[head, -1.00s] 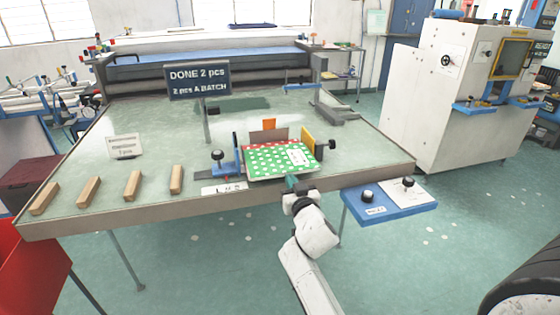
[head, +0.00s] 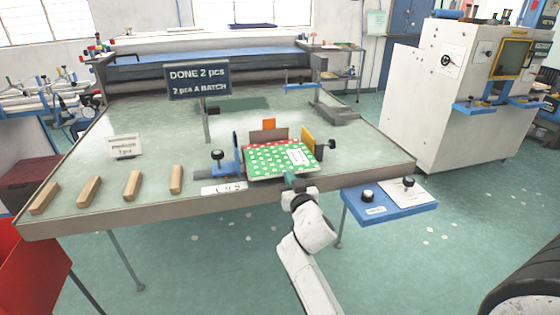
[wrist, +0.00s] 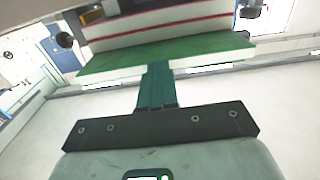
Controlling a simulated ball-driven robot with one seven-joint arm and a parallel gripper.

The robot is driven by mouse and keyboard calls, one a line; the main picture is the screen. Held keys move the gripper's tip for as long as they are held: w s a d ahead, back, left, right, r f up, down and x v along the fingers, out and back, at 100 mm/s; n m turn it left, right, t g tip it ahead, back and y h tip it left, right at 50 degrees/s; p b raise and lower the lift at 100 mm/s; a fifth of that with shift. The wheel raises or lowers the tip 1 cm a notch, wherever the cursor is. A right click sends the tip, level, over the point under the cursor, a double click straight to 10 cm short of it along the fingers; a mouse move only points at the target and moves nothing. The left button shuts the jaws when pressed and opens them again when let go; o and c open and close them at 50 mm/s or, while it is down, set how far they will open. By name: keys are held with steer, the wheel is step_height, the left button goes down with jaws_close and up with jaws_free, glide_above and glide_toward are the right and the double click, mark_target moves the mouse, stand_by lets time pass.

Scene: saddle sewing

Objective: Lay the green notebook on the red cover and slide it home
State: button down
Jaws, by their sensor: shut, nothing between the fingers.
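The green notebook (head: 272,161) with white dots and a white label lies flat in the fixture near the table's front edge. Red of the cover (head: 253,147) shows along its back edge. In the wrist view the green board (wrist: 165,56) spans the picture, with white layers and red lines (wrist: 170,25) beyond it. My gripper (head: 290,179) is at the notebook's front edge, right of its middle. Its teal fingers (wrist: 155,85) are together and empty, their tips against or just under the green board; I cannot tell if they touch.
A blue clamp with a black knob (head: 218,155) stands left of the notebook, a yellow plate (head: 307,138) right, and a brown upright plate (head: 268,136) behind. Several wooden blocks (head: 132,185) lie left. A sign (head: 198,82) stands behind. A blue side shelf (head: 392,204) is right.

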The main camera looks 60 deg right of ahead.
mark_target(285, 167)
steer(key=shift+b+x, duration=0.6)
steer(key=shift+x, duration=2.4)
steer(key=shift+s+a, duration=0.1)
steer(key=shift+v, duration=2.9)
